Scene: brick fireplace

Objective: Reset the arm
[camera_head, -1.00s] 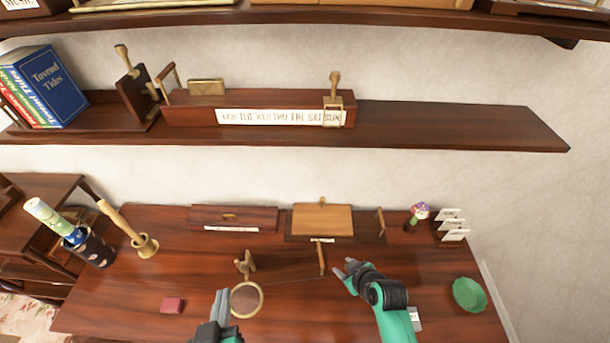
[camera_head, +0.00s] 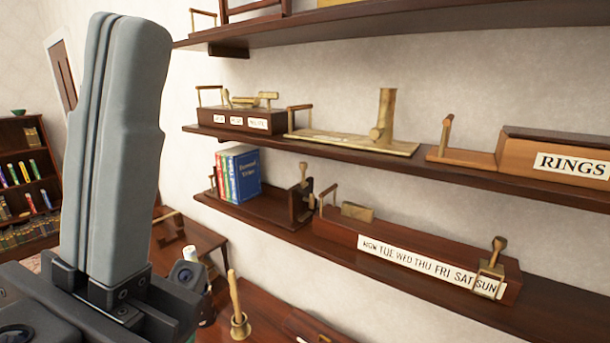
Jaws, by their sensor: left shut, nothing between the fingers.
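My left gripper (camera_head: 118,150) fills the left side of the head view, very close to the camera. Its grey fingers point up and lie together, with nothing between them. Part of my left arm shows below it at the lower left. The gripper is apart from the shelves and hides part of the wall and bookcase behind it. My right gripper is not in the picture.
A wall shelf (camera_head: 360,264) holds books (camera_head: 238,175) and a long weekday box (camera_head: 405,262). A shelf above bears a RINGS box (camera_head: 560,160). A desk (camera_head: 262,318) with a brass holder (camera_head: 240,326) lies below. A bookcase (camera_head: 22,170) stands far left.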

